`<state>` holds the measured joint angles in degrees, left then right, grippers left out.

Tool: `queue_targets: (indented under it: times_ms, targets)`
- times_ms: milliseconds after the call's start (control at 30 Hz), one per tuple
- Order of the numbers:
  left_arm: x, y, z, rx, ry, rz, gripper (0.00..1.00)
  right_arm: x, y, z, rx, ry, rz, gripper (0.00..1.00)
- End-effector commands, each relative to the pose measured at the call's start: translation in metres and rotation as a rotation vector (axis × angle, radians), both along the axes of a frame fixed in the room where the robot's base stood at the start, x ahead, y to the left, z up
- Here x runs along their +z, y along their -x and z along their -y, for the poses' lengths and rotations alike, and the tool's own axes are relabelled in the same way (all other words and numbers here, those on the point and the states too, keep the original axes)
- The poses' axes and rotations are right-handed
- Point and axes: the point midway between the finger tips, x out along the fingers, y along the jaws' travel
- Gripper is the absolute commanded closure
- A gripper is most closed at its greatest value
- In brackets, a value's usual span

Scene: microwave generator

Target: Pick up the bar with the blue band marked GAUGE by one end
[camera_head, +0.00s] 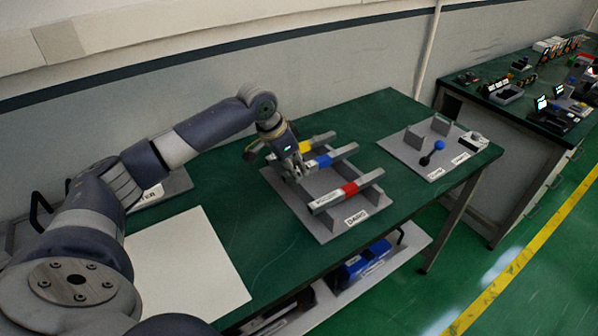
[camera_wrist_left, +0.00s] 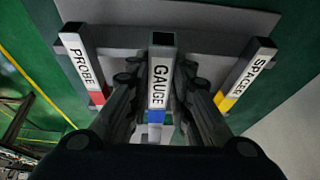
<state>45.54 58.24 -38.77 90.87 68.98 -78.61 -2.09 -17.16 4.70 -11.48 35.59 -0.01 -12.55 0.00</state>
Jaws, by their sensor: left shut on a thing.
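The GAUGE bar (camera_wrist_left: 161,84) with its blue band runs between the two fingers of my left gripper (camera_wrist_left: 160,80) in the wrist view, its square end pointing away. In the head view the GAUGE bar (camera_head: 343,152) lies in the middle of three bars, and my left gripper (camera_head: 294,172) is at its left end, shut on it. The PROBE bar (camera_wrist_left: 82,62) with a red band and the SPACER bar (camera_wrist_left: 247,72) with a yellow band lie on either side, apart from the fingers. I cannot tell whether the GAUGE bar is clear of its rest. My right gripper is not in view.
The bars' grey rack (camera_head: 345,222) stands on a green table. Another grey board (camera_head: 412,155) with blocks and a blue-and-black piece (camera_head: 433,152) is at the right. A white sheet (camera_head: 190,262) lies at the left front. A second bench stands far right.

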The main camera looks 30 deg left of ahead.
Motion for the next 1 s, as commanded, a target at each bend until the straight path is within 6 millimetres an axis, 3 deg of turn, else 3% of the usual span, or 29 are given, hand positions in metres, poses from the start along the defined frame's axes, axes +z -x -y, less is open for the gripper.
queue_targets:
  times_ms: [400,567,1000]
  targets:
    - [0.006,0.088,0.015,-0.002,-0.006,0.002,1.0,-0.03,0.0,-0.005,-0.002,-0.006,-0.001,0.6]
    - [0.01,0.115,0.021,-0.002,-0.006,0.002,1.0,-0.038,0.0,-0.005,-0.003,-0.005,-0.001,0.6]
    - [0.015,0.137,0.026,0.0,0.001,0.005,1.0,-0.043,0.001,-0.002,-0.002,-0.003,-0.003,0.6]
